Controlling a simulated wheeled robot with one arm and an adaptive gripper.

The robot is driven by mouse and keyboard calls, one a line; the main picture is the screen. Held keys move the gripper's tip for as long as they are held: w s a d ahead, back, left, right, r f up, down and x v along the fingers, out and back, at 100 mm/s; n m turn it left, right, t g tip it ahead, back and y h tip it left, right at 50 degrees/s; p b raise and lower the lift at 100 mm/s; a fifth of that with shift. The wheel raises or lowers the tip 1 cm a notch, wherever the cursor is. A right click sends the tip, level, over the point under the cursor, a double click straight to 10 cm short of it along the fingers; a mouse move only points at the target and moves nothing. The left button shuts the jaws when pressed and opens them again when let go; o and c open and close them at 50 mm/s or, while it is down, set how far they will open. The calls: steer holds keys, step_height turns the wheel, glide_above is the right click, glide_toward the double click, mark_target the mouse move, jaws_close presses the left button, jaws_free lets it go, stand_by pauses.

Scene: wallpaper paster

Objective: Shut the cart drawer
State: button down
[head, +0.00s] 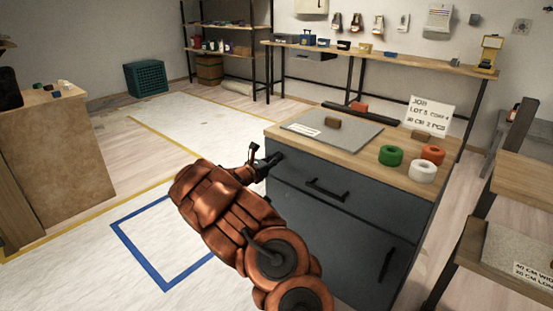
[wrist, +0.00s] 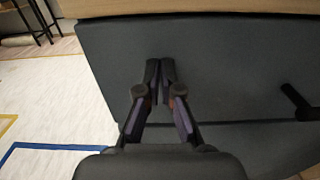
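The cart (head: 440,186) has a wooden top and a dark grey body. Its drawer (head: 360,207) is a wide grey front under the top, with a black bar handle (head: 326,190). I cannot tell how far the drawer stands out, if at all. My gripper (head: 270,163) is at the upper left part of the drawer front, left of the handle. In the wrist view, my gripper's fingers (wrist: 160,68) are together, with nothing between them, and point at the grey drawer front (wrist: 225,70). Whether the tips touch it is unclear. The handle (wrist: 298,102) shows at the right.
On the cart top are a grey board (head: 350,131), green (head: 390,155), orange (head: 432,154) and white (head: 423,171) tape rolls, and a sign (head: 429,116). A lower door handle (head: 387,264) sticks out. A wooden counter (head: 55,165) stands left; floor between is clear.

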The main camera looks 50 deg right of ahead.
steer(key=shift+s+d+r, duration=0.25)
steer(key=w+a+p, duration=0.1)
steer(key=a+p, duration=0.1)
steer(key=a, duration=1.2)
steer(key=shift+a+f, duration=0.2)
steer(key=shift+a, duration=0.1)
steer(key=s+a+r+m+g+y+p, duration=0.35)
steer(key=s+r+m+p, duration=0.2)
steer(key=s+r, duration=0.4)
steer(key=s+a+r+m+g+y+p, duration=0.2)
steer(key=s+a+r+m+p, duration=0.25)
steer(key=s+r+m, duration=0.45)
steer(key=s+a+r+m+t+y+p, duration=0.1)
steer(key=s+a+r+y+p, duration=0.2)
steer(key=a, duration=0.7)
steer(key=s+a+r+m+t+y+p, duration=0.1)
steer(key=s+a+r+t+y+p, duration=0.1)
steer(key=s+a+r+y+p, duration=0.2)
steer(key=s+a+r+m+t+y+p, duration=0.1)
steer(key=s+a+r+y+p, duration=0.2)
steer(key=a, duration=1.5)
steer(key=s+y+p, duration=0.2)
steer(key=s+p, duration=0.3)
steer(key=p, duration=0.1)
steer(key=shift+a+r, duration=0.15)
steer(key=shift+r, duration=0.25)
steer(key=shift+y, duration=0.25)
